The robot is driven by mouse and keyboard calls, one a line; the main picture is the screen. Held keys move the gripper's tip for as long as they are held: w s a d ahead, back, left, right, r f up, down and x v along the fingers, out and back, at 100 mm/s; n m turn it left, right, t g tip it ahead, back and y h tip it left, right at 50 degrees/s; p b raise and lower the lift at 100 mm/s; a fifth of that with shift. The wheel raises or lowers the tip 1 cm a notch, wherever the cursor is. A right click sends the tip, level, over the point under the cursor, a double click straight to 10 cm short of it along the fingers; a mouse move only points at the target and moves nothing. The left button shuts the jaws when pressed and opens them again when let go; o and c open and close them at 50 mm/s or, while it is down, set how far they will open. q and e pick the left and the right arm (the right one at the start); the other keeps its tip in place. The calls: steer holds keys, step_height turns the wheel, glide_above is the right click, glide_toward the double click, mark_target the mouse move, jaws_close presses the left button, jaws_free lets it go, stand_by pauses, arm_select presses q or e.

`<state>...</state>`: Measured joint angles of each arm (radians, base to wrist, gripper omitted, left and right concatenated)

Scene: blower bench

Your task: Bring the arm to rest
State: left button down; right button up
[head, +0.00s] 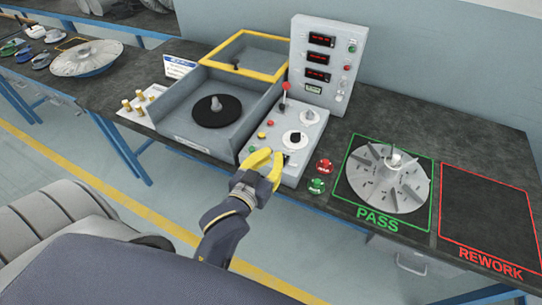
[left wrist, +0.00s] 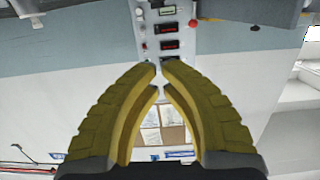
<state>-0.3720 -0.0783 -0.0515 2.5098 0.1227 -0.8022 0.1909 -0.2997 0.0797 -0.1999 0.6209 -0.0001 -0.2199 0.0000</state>
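My left gripper (head: 273,154) has yellow fingers and hangs over the front edge of the grey control box (head: 280,136), with nothing held. In the left wrist view the fingertips (left wrist: 159,65) lean in close, with a narrow empty gap between them. I cannot tell if they touch the box. My left arm reaches in from the lower left. My right gripper is in neither view.
A finned disc (head: 390,178) lies in the green PASS area; the red REWORK area (head: 488,215) is bare. Red and green buttons (head: 319,176) sit beside the box. A test fixture (head: 190,130) with an open yellow-framed lid (head: 246,55) and a display panel (head: 325,60) stand behind.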

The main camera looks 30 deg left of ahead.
arm_select(q)
steer(key=s+a+f+m+g+y, duration=0.2)
steer(key=s+a+f+m+g, duration=0.25)
steer(key=s+f, duration=0.4)
steer(key=s+a+f+m+g+y, duration=0.3)
steer(key=s+a+f+g, duration=0.3)
steer(key=f, duration=0.4)
steer(key=s+d+f+g+h, duration=0.1)
steer(key=s+d+f+h, duration=0.15)
steer(key=f, duration=1.35)
steer(key=s+d+f+g+h, duration=0.15)
steer(key=d+f, duration=0.25)
steer(key=f, duration=1.1)
steer(key=s+f+n+g+h, duration=0.1)
steer(key=s+f+n+g, duration=0.1)
steer(key=s+f, duration=1.8)
steer(key=shift+s+f+n, duration=0.25)
steer(key=shift+s+n, duration=0.5)
steer(key=shift+s, duration=0.05)
